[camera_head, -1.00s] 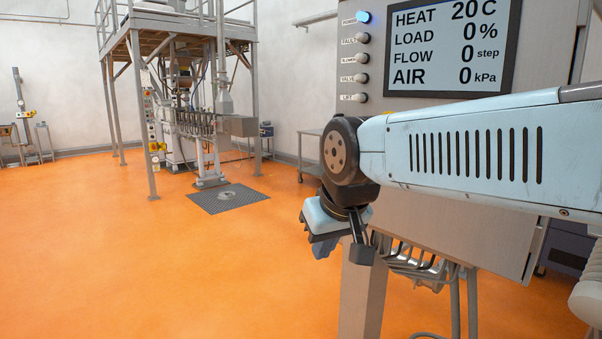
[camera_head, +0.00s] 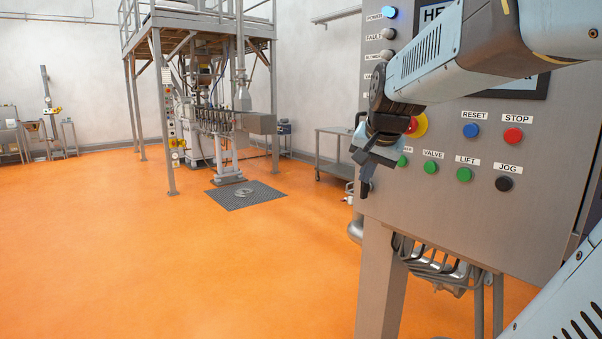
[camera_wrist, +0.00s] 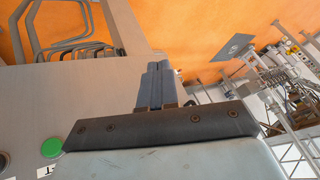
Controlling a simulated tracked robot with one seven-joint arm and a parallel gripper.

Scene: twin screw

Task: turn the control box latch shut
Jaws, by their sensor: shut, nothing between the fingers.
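The grey control box (camera_head: 440,215) stands at the right in the head view, its button panel facing me. I cannot make out its latch in either view. My gripper (camera_head: 365,188) points down at the box's left edge, near the lower left of the panel. In the wrist view the two gripper fingers (camera_wrist: 158,68) are together and empty, with the box face (camera_wrist: 60,100) beside them on the left. I cannot tell whether the fingers touch the box. My arm hides part of the panel and most of its display.
The panel carries a red emergency knob (camera_head: 418,125), a blue reset button (camera_head: 471,131) and several other buttons. Bent pipes (camera_head: 435,265) hang under the box. A metal cart (camera_head: 340,150) stands behind it. Orange floor (camera_head: 200,270) is open on the left.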

